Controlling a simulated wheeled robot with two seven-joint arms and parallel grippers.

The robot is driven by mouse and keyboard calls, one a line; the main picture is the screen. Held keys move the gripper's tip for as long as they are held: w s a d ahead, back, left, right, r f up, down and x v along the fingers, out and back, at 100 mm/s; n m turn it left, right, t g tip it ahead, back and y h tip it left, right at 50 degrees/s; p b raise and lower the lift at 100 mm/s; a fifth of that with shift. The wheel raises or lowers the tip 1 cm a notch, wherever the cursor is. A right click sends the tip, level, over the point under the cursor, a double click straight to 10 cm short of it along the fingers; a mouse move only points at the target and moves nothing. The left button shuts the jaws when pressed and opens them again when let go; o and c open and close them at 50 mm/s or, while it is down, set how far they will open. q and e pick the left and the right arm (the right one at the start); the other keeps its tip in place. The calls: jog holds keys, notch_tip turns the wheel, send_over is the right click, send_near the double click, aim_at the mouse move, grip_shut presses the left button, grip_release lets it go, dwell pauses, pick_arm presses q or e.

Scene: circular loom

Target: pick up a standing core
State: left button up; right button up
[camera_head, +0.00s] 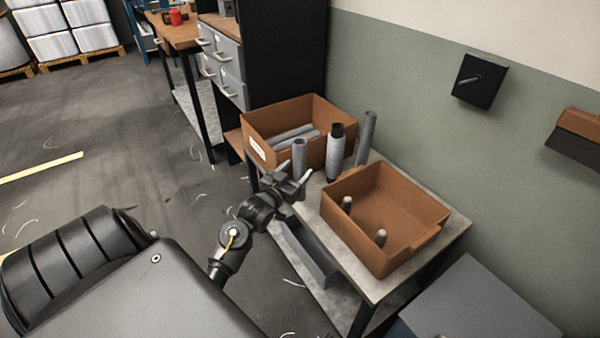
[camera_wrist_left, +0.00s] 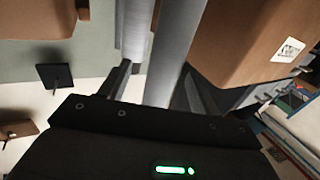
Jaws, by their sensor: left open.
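Several cores stand upright on the table (camera_head: 402,284). A plain grey core (camera_head: 299,153) is nearest my left gripper. A core with a dark top and pale winding (camera_head: 334,158) stands right of it, and another grey core (camera_head: 366,138) stands behind. My left gripper (camera_head: 293,172) is open at the table's left edge, at the lower part of the nearest core. In the left wrist view a grey core (camera_wrist_left: 170,60) rises between the two fingers (camera_wrist_left: 160,88), with no clear grip on it. A second core (camera_wrist_left: 133,30) shows beside it. My right gripper is out of view.
A cardboard box (camera_head: 262,122) behind the cores holds lying grey tubes (camera_head: 293,137). The green wall bounds the table's right side. A drawer cabinet (camera_head: 222,68) stands behind.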

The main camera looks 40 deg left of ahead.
pick_arm(q)
jog(key=w, duration=0.2)
jog(key=w+a, duration=0.1)
jog(key=w, duration=0.2)
jog(key=shift+a, duration=0.15)
jog(key=c, duration=1.1)
